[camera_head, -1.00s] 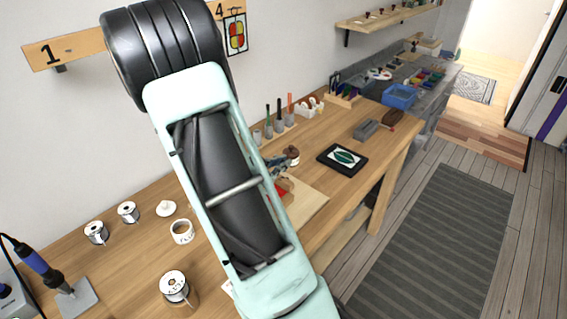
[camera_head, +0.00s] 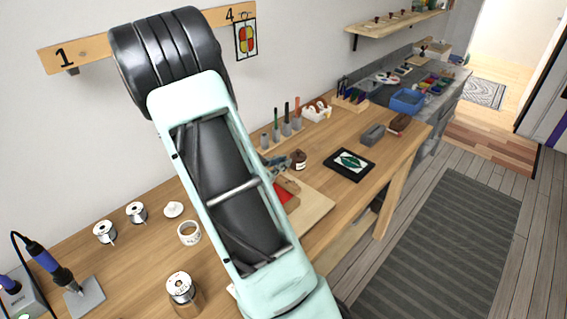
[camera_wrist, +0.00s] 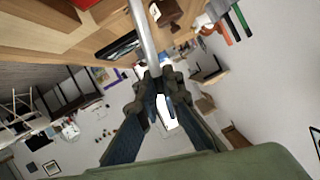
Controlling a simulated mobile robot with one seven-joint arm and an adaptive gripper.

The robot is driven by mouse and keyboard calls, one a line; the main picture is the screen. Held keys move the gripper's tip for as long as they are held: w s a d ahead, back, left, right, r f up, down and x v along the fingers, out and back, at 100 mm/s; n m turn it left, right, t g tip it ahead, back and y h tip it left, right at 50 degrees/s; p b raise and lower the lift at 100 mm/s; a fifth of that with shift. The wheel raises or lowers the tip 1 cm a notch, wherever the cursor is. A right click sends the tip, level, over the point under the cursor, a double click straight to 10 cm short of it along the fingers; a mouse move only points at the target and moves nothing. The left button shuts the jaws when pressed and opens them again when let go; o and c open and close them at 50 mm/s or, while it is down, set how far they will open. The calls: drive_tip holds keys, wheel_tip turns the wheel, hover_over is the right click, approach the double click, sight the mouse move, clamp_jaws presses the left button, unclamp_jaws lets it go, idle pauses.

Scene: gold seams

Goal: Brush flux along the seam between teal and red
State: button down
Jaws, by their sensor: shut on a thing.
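My gripper (camera_wrist: 160,84) is shut on a slim silver-grey rod (camera_wrist: 142,38), apparently the brush handle; the rod runs out past the top edge of the wrist view, so its tip is not seen. In the head view a bluish-grey part of my gripper (camera_head: 277,166) shows beside my arm, left of the brown jar (camera_head: 299,160). The jar also shows in the wrist view (camera_wrist: 167,13). A red piece (camera_head: 281,195) lies on the pale board (camera_head: 313,208), partly behind my arm. I cannot make out the teal piece or the seam; my arm covers that area.
A black framed tablet with a green leaf shape (camera_head: 349,164) lies right of the board. A rack of upright tools (camera_head: 282,130) stands behind. Solder spools (camera_head: 105,232), a tape roll (camera_head: 189,233) and a soldering iron (camera_head: 50,264) are at the left.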

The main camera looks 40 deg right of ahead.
drive_tip(key=shift+w+a, duration=0.1)
drive_tip(key=shift+w, duration=0.25)
drive_tip(key=shift+w+p, duration=0.3)
drive_tip(key=shift+w, duration=0.3)
wheel_tip(320, 180, up, 6)
drive_tip(key=p, duration=0.5)
drive_tip(key=shift+s, duration=0.15)
idle(0.4)
